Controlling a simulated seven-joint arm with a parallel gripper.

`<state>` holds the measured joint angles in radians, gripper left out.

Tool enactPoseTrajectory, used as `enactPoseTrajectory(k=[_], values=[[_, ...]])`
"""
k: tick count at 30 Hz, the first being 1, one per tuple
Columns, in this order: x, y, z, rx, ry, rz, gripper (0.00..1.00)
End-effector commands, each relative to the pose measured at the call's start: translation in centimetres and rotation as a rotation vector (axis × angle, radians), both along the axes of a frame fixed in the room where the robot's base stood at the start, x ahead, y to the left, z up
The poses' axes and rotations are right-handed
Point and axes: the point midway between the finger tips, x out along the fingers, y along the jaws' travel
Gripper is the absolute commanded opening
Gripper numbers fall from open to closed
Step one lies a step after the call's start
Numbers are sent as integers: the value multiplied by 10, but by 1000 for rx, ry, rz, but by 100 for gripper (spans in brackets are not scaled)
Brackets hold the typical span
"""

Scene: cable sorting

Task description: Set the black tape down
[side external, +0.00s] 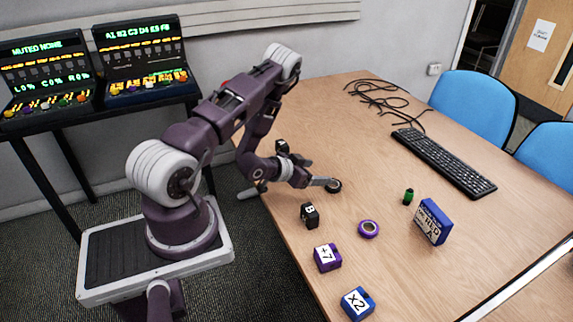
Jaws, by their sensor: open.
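The black tape (335,186) is a small dark ring by the left edge of the wooden table, right at the tip of my gripper (324,183). My gripper is low over the table and open. Its fingertip overlaps the left side of the ring in this view, so I cannot tell whether they touch. The tape looks to be at table height, but its contact with the wood is too small to make out.
Near the tape are a black block marked B (310,215), a purple tape (368,229), a purple block (327,257), a blue block (357,303), a green cylinder (408,196) and a blue box (432,222). A keyboard (444,163) and cables (385,98) lie farther back.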

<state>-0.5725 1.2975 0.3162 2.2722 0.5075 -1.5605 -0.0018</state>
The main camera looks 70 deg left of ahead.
Motion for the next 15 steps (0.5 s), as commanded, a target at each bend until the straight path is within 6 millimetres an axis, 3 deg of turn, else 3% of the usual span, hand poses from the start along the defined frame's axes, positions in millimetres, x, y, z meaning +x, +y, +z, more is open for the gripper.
enactPoseTrajectory(k=[1,3,6,8,11,14,15], values=[[21,1,30,33,18,-3,72],[40,-3,69,61,70,8,72],[51,-24,132,74,142,27,72],[46,-45,173,67,185,34,72],[16,-91,235,29,255,32,72],[-40,-145,283,-24,331,-1,72],[-68,-166,296,-46,363,-22,72]])
